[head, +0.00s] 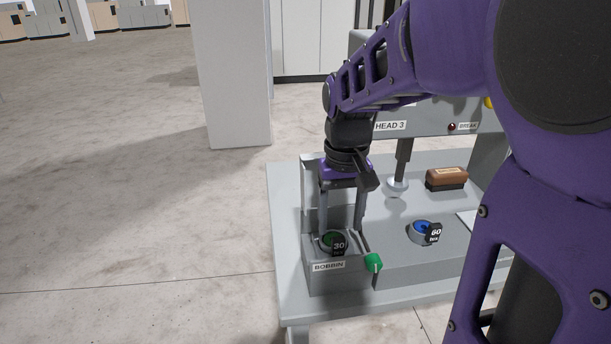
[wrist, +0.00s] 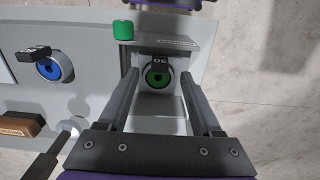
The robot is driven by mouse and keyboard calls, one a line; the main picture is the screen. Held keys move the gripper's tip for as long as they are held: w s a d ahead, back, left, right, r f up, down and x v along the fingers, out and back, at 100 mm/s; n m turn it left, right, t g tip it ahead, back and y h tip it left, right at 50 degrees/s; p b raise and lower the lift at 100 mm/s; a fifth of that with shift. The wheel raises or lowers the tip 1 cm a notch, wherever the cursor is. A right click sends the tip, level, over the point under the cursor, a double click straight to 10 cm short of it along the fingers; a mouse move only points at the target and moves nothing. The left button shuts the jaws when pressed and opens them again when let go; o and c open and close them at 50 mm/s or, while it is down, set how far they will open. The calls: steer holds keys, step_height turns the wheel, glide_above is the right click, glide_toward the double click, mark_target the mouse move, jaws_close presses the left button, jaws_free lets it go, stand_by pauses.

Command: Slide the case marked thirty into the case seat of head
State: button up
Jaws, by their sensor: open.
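The case marked 30 (head: 328,242) is a grey round case with a green centre and a black tag. It sits in the recess (head: 309,236) behind the BOBBIN label (head: 328,266), on the machine marked HEAD 3 (head: 390,126). In the wrist view the case (wrist: 157,79) lies between my fingers, its face towards the camera. My gripper (head: 340,228) is open and points down just above the case, one finger on each side; it also shows in the wrist view (wrist: 160,78). I cannot tell whether the case is fully seated.
A green knob (head: 373,262) stands at the recess's right; it also shows in the wrist view (wrist: 123,30). A blue-centred case marked 60 (head: 419,232) lies on the deck to the right. A brown brush (head: 446,178) and the head's vertical rod (head: 403,160) are behind it.

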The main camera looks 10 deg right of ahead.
step_height(320, 180, up, 13)
steer(key=p, duration=0.3)
steer(key=shift+r, duration=0.15)
stand_by(0.3)
